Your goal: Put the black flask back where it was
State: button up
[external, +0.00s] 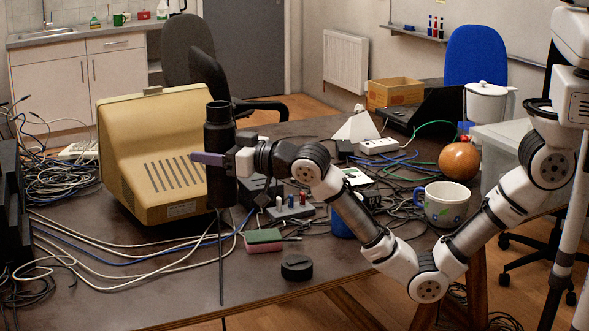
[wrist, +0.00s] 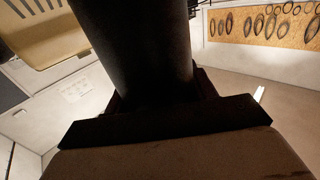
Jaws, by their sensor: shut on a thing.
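The black flask (external: 220,150) is a tall dark cylinder, upright in the external view, in front of the beige monitor. My gripper (external: 222,160) is shut on the flask around its middle. The flask seems to be held above the table, but its lower end is hard to make out against the dark tabletop. In the wrist view the flask (wrist: 140,45) fills the upper middle, with the dark gripper parts (wrist: 165,125) against it. The far finger is mostly hidden behind the flask.
The beige monitor (external: 150,140) stands close behind the flask. Cables (external: 110,262) spread across the left of the table (external: 190,290). A sponge (external: 264,240), a black round lid (external: 297,268) and a marker stand (external: 290,210) lie to the right. A mug (external: 446,206) stands farther right.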

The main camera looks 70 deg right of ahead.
notch_tip(320, 180, down, 17)
jog(key=p, duration=0.2)
jog(key=shift+f, duration=0.15)
jog(key=shift+f+b, duration=0.2)
jog(key=shift+b, duration=0.1)
jog(key=o, duration=1.4)
jog(key=shift+r+p, duration=0.15)
jog(key=shift+p, duration=0.15)
jog(key=s+b, duration=0.3)
jog(key=s, duration=0.9)
